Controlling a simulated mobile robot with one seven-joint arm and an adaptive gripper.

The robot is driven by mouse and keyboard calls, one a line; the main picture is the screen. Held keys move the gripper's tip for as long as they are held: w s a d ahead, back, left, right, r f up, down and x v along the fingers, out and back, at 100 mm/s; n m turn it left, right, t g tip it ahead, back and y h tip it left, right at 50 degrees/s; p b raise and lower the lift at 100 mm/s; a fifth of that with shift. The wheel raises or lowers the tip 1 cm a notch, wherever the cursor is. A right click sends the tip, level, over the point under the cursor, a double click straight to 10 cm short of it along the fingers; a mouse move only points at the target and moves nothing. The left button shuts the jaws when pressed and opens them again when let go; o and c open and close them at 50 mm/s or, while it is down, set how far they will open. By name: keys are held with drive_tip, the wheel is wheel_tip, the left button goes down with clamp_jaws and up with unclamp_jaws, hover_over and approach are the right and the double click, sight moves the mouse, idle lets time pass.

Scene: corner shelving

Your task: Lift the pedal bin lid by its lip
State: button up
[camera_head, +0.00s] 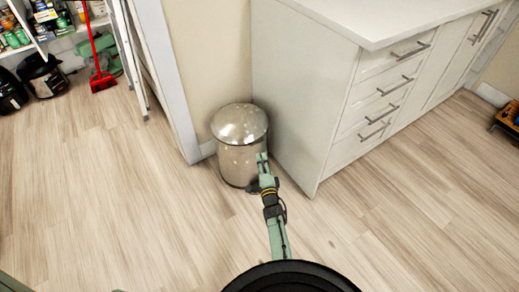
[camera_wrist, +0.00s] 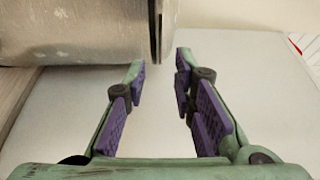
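A metal pedal bin (camera_head: 236,165) stands upright on the floor in the corner between the wall and the white cabinet. Its domed lid (camera_head: 239,122) looks closed. My gripper (camera_head: 263,160) is at the bin's front right side, just below the lid's level. In the wrist view my gripper (camera_wrist: 159,66) is open, with nothing between its purple-padded fingers. There the bin body (camera_wrist: 75,30) fills the upper left, turned sideways, and the lid's lip (camera_wrist: 159,30) lies just ahead of the gap between the fingertips. I cannot tell whether a fingertip touches the bin.
The white drawer cabinet (camera_head: 308,100) stands close to the bin's right. A door frame (camera_head: 168,75) is to its left. A red broom (camera_head: 100,80) and stocked shelves are at the far left. The wood floor in front is clear.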

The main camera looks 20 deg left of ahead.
sight(256, 141)
drive_tip(key=b+x, duration=0.4)
drive_tip(key=b, duration=0.1)
drive_tip(key=b+x, duration=0.2)
drive_tip(key=shift+w+a+f, duration=0.1)
drive_tip(key=shift+w+f, duration=0.1)
drive_tip(key=shift+f, duration=0.1)
drive_tip(key=shift+w+a+r+b, duration=0.3)
drive_tip(key=shift+w+a+b, duration=0.2)
drive_tip(key=shift+w+b, duration=0.5)
drive_tip(key=shift+s, duration=0.15)
drive_tip(key=shift+c, duration=0.3)
clamp_jaws()
